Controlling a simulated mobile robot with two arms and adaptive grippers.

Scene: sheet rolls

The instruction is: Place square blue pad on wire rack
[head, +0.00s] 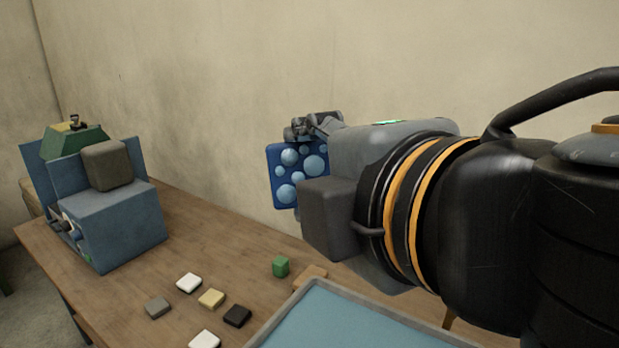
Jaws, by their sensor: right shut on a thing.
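The square blue pad (297,174) is dark blue with light blue round spots. It hangs upright in the air above the far part of the table, its face toward me. My right gripper (306,130) is shut on the pad at its upper edge; the arm comes in from the right and covers the pad's right side. No wire rack can be made out in this view. My left gripper is not in view.
A blue machine (118,222) with a grey block (107,165) and green top (73,142) stands at the table's left. Several small blocks, one green (281,267), lie on the wooden table (205,235). A grey-rimmed tray (275,321) with a light blue inside is in front.

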